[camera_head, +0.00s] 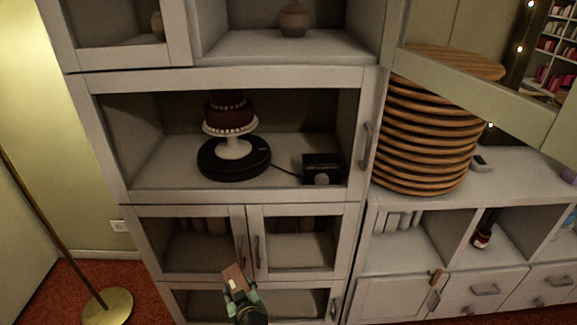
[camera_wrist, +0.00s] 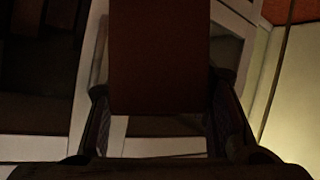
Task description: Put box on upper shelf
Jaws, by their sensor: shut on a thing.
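A small brown box (camera_head: 235,279) is between the fingers of my gripper (camera_head: 243,293), low in front of the cabinet in the head view. In the wrist view the box (camera_wrist: 158,60) is a dark red-brown block between both fingers (camera_wrist: 160,118). My gripper is shut on it. A white cabinet holds the shelves. The middle shelf (camera_head: 170,178) carries a cake on a stand (camera_head: 231,122), set on a black turntable (camera_head: 233,161), and a small black device. The upper shelf (camera_head: 270,46) carries a brown pot (camera_head: 293,20).
A tall stack of round wooden boards (camera_head: 425,140) stands on the counter at right. Glass-fronted doors (camera_head: 292,243) with handles lie behind my gripper. A floor lamp base (camera_head: 106,305) stands at left. The upper shelf has bare room around the pot.

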